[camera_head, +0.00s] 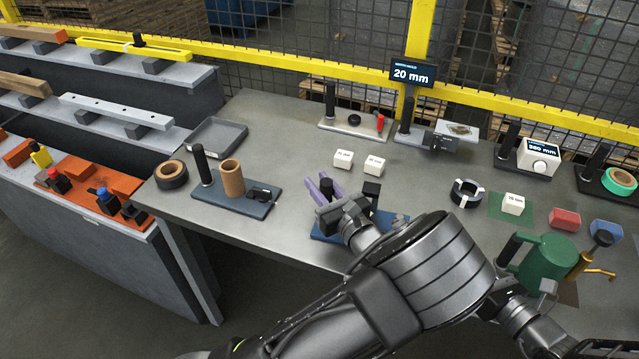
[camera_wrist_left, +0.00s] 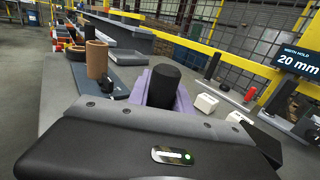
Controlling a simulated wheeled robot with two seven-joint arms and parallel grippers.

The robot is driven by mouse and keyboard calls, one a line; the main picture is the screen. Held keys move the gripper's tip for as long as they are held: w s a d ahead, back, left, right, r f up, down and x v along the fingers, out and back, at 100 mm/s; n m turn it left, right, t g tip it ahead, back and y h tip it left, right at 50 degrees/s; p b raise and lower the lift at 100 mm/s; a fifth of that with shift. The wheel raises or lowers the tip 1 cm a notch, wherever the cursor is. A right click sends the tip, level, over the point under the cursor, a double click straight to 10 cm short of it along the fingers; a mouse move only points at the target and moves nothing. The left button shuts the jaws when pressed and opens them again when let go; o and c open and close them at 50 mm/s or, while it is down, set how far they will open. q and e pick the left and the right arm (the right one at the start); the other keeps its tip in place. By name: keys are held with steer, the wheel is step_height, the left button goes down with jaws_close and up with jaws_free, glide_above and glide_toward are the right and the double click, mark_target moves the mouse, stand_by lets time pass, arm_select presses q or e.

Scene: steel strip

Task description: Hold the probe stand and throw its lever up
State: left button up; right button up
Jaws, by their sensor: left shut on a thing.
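The blue-based stand (camera_head: 330,238), which I take to be the probe stand, lies at the table's front edge, partly hidden by my left arm. My left gripper (camera_head: 322,188) has purple fingers and is over the stand's left part. In the left wrist view its fingers (camera_wrist_left: 163,88) are shut around the stand's upright black post (camera_wrist_left: 164,82). A black block (camera_head: 372,191) rises from the stand's right side. I cannot make out the lever or its position. My right gripper cannot be made out in either view.
Two white blocks (camera_head: 343,159) lie just behind. Left is another blue base (camera_head: 262,205) with a brown cylinder (camera_head: 232,178). A grey tray (camera_head: 217,136) stands farther back. Bare table lies between the gripper and ring.

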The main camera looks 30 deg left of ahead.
steer(key=shift+d, duration=0.1)
stand_by(2.2)
steer(key=v, duration=1.2)
steer(key=d+r, duration=0.6)
steer(key=d, duration=0.4)
stand_by(0.7)
steer(key=shift+o, duration=0.5)
steer(key=shift+a, duration=0.1)
